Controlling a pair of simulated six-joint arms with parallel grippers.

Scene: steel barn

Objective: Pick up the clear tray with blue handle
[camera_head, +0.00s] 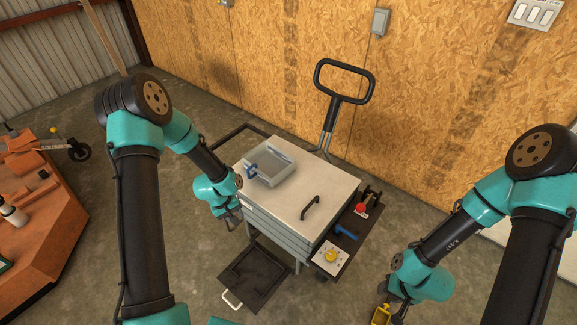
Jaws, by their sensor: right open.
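The clear tray (283,163) is a pale, see-through, box-shaped tray. It sits at the back left of the white cart top (310,181). Its blue handle (251,171) is on the tray's left side. My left gripper (231,221) hangs beside the cart's left side, lower in the picture than the tray and apart from it. Its fingers are small and dark, so I cannot tell whether they are open. My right gripper (390,309) is open at the lower right, well away from the tray. A yellow piece (381,315) shows at its fingers; whether they touch it is unclear.
A black handle (310,207) stands on the cart top. The dark right shelf holds a red-knobbed item (361,209), a blue-handled item (345,233) and a yellow-knobbed box (330,256). A black tray (258,275) is low in front. An orange bench (40,235) is left.

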